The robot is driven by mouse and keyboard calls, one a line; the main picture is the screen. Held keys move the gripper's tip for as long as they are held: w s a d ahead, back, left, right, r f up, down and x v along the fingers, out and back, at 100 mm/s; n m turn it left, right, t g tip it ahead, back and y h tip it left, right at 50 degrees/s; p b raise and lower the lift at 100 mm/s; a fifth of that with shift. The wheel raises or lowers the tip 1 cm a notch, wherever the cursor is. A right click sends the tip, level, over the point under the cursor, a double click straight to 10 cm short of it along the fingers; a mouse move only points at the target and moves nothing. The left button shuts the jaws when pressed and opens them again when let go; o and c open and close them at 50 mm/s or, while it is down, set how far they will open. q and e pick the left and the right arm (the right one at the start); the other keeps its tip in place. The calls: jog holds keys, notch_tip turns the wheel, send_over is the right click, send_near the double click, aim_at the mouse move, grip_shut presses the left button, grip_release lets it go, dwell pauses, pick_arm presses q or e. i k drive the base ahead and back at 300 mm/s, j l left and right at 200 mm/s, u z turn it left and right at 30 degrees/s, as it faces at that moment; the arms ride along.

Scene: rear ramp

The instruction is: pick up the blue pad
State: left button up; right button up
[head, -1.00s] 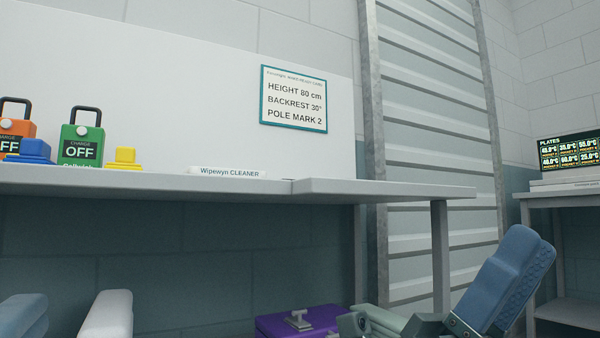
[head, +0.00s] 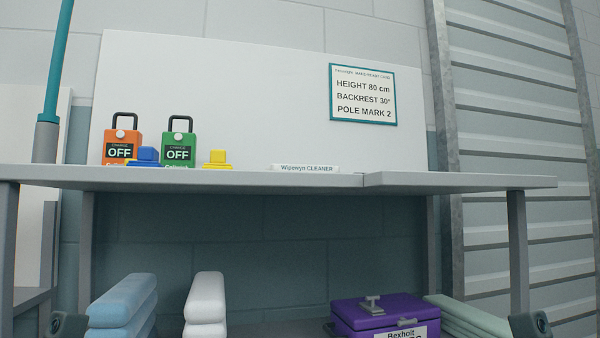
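The blue pad (head: 143,158) is a small, flat blue piece with a raised block on top. It sits on the grey bench top (head: 250,181) at the left, between an orange box (head: 119,144) and a green box (head: 179,142), and partly in front of them. No gripper fingers show in the head view. Only dark arm parts of mine show at the bottom left and bottom right corners, well below and away from the pad.
A yellow pad (head: 217,160) of like shape and a "Wipewyn CLEANER" label strip (head: 305,168) lie farther right on the bench. Below are blue folded cushions (head: 122,303), white ones (head: 206,305) and a purple case (head: 385,318). A teal pole (head: 57,70) stands at left.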

aim_at(148, 156)
jog(key=l+u, duration=0.15)
jog(key=u, duration=0.2)
jog(key=l+u, duration=0.15)
jog(key=u, duration=0.15)
jog(key=l+u, duration=0.15)
jog(key=u, duration=0.2)
